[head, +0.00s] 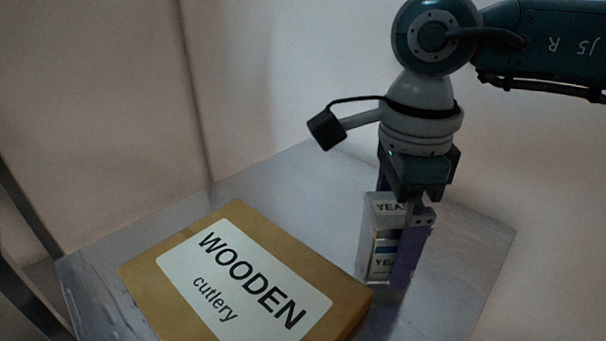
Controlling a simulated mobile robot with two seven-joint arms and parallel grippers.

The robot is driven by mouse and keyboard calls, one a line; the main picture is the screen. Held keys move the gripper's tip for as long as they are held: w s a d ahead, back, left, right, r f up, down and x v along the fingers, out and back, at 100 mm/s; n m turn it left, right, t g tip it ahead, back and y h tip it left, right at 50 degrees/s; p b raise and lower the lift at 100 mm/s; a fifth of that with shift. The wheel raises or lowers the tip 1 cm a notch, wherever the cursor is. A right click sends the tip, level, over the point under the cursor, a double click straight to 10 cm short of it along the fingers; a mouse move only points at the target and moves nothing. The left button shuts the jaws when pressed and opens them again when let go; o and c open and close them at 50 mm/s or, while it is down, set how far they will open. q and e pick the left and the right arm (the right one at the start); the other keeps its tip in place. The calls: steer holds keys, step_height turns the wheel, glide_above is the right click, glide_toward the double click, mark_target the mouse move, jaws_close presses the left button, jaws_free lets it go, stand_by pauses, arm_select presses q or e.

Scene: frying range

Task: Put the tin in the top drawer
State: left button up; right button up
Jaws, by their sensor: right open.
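The tin (383,240) is a small upright box-shaped container with a white top and bands, lettered "YEA…". It stands on the grey table at the right of the head view. My right gripper (398,255) points straight down over it, with its purple fingers on either side of the tin. The near finger hides the tin's right part, and the far finger is mostly hidden behind it. The gripper is open; I cannot tell whether a finger touches the tin. My left gripper is not in view. No drawer is in view.
A brown cardboard box (148,268) labelled "WOODEN cutlery" lies on the table just left of the tin. The grey table top (468,250) is clear to the right of the tin and behind it. Pale walls (285,70) stand close behind the table.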

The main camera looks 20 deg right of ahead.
steer(key=c, duration=1.4)
steer(key=shift+r, duration=0.1)
steer(key=shift+c, duration=0.6)
steer(key=shift+r, duration=0.1)
